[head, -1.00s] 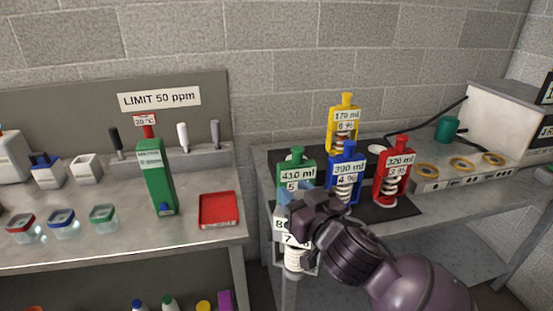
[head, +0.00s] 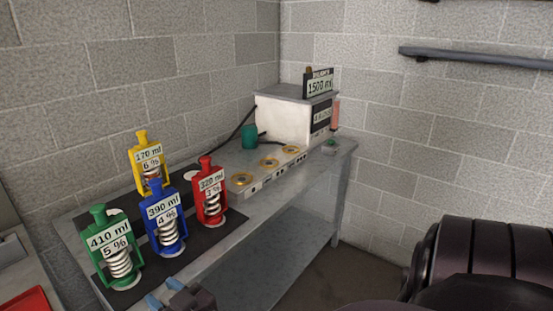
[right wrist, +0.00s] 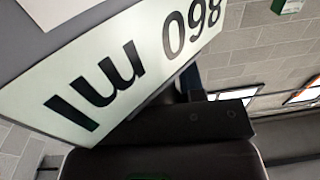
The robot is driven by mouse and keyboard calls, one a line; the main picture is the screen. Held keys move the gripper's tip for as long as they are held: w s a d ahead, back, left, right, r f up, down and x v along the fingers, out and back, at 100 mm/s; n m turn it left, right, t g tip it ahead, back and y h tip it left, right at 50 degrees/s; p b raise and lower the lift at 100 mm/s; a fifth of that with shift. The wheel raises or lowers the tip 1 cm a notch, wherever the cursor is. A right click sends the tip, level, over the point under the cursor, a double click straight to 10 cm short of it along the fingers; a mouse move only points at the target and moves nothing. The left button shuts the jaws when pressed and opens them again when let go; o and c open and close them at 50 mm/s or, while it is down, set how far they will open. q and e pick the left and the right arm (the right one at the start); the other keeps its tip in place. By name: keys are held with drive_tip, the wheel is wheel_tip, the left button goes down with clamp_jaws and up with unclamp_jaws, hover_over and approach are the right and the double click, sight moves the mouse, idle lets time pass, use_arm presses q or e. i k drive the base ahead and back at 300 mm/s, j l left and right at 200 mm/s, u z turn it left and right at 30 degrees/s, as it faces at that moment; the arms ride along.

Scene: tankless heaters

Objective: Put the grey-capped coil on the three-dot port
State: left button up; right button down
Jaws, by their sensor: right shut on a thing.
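My right gripper (head: 163,293) shows at the bottom edge of the head view, only its blue fingertips and part of its body in frame. In the right wrist view it is shut on the grey-capped coil (right wrist: 140,55), whose white label fills the upper left, upside down, reading 860 ml. The held coil is below the frame in the head view. Three gold-ringed ports sit in a row on a grey block: near port (head: 242,179), middle port (head: 270,163), far port (head: 291,150). Their dot marks are too small to count. My left gripper is out of view.
Green (head: 114,250), blue (head: 165,220), red (head: 211,195) and yellow (head: 149,165) coils stand on a dark mat, left of the ports. Bare bench lies before the port block.

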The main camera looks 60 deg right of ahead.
sight(291, 150)
drive_tip(key=l, duration=0.65)
drive_tip(key=i+l+z, duration=0.1)
drive_tip(key=l, duration=1.25)
drive_tip(key=i+l+z, duration=0.1)
drive_tip(key=l, duration=0.55)
drive_tip(key=i+l, duration=0.1)
drive_tip(key=l, duration=0.55)
drive_tip(key=l+z, duration=0.05)
